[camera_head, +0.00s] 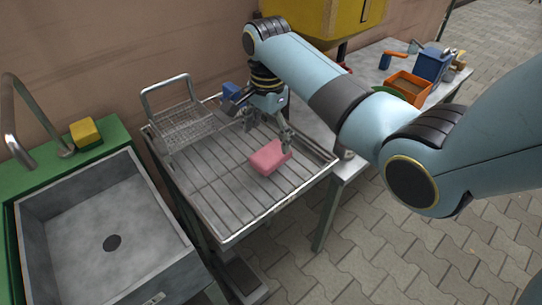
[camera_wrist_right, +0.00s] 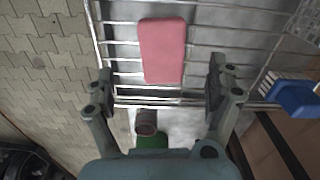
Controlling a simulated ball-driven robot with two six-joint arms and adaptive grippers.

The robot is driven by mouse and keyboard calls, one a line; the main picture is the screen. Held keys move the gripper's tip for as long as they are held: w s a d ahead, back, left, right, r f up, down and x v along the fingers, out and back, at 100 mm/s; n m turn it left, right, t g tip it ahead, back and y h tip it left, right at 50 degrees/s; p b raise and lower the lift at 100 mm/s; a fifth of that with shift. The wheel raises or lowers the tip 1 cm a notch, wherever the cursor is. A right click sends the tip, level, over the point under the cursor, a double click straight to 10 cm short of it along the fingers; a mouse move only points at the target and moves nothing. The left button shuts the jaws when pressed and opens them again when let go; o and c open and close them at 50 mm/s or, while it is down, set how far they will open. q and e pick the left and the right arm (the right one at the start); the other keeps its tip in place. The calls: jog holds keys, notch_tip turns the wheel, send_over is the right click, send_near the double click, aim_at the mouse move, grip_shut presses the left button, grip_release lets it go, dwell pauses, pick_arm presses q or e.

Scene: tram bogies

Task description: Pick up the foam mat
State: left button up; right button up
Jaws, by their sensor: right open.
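The foam mat appears to be the pink slab (camera_head: 270,157), lying on the wire drying rack (camera_head: 222,196) near its right side. In the right wrist view the pink slab (camera_wrist_right: 163,52) lies lengthwise beyond the fingertips, within the width between them. My right gripper (camera_head: 269,131) is above the rack, close to the slab. In the right wrist view my right gripper (camera_wrist_right: 160,82) has its fingers wide apart with nothing between them. My left gripper is in neither view.
A wire basket (camera_head: 183,128) stands at the rack's back left, with a blue object (camera_head: 231,92) near it. The sink (camera_head: 112,243) is to the left, with a yellow sponge (camera_head: 85,132) behind it. An orange tray (camera_head: 409,86) and blue box (camera_head: 432,65) stand on the right table.

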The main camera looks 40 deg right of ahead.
aim_at(270, 153)
jog(key=f, duration=0.5)
jog(key=f+b, duration=0.1)
jog(key=f, duration=0.1)
jog(key=shift+w+d+f, duration=0.2)
jog(key=shift+d+f, duration=0.1)
jog(key=shift+d, duration=0.05)
jog(key=c, duration=1.2)
